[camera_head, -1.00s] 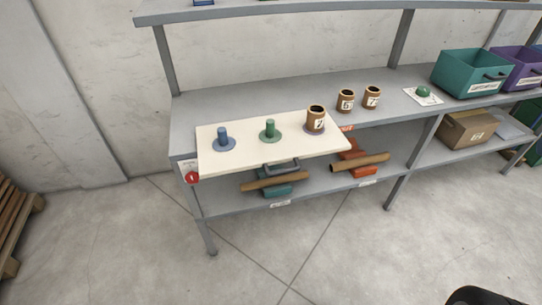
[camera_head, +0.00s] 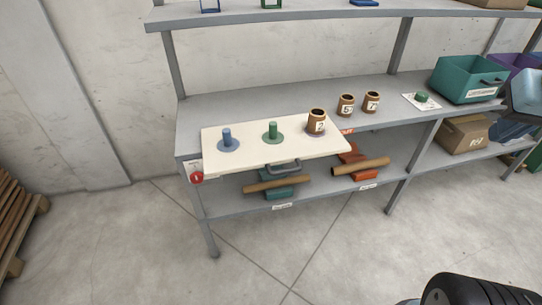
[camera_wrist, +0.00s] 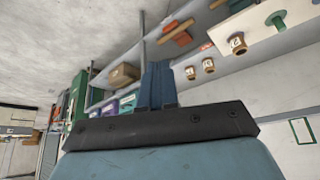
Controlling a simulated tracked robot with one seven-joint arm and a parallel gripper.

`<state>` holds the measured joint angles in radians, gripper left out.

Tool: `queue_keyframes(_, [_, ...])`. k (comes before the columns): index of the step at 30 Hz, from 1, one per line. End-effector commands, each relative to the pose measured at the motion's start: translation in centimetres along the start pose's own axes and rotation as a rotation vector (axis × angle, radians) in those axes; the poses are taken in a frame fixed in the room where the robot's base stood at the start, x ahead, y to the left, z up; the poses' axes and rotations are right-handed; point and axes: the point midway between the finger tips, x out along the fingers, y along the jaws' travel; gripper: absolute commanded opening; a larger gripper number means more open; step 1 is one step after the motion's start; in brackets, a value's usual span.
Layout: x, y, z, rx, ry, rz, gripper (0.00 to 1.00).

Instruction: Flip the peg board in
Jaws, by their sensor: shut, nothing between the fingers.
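The peg board (camera_head: 225,163) is a cream panel lying flat and jutting out past the front edge of the grey bench. It carries a blue peg (camera_head: 227,139), a green peg (camera_head: 273,132) and a brown cup (camera_head: 316,122) at its right end. A grey handle (camera_head: 284,167) shows under its front edge. In the wrist view the board (camera_wrist: 256,34) is at the top right, seen upside down. My gripper (camera_wrist: 158,72) shows there with its blue fingers together and empty, well away from the board.
Two brown cups (camera_head: 346,105) (camera_head: 371,102) and a green knob on a white card (camera_head: 421,101) stand on the bench. A teal bin (camera_head: 466,81) is at the right. Brown rolls (camera_head: 277,184) (camera_head: 360,166) lie on the lower shelf. The floor in front is open.

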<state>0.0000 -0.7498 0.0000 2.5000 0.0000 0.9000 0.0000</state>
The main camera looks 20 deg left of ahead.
Motion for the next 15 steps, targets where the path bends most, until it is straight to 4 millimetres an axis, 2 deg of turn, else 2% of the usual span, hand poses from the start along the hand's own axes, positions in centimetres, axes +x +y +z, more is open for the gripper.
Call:
queue_keyframes(5, [0.3,-0.1,-0.3,-0.019,-0.001,0.008,0.0])
queue_keyframes(8, [1.3,-0.5,-1.3,-0.077,-0.002,0.03,0.0])
queue_keyframes(15, [6.4,-3.0,-5.5,-0.376,0.008,0.1,0.0])
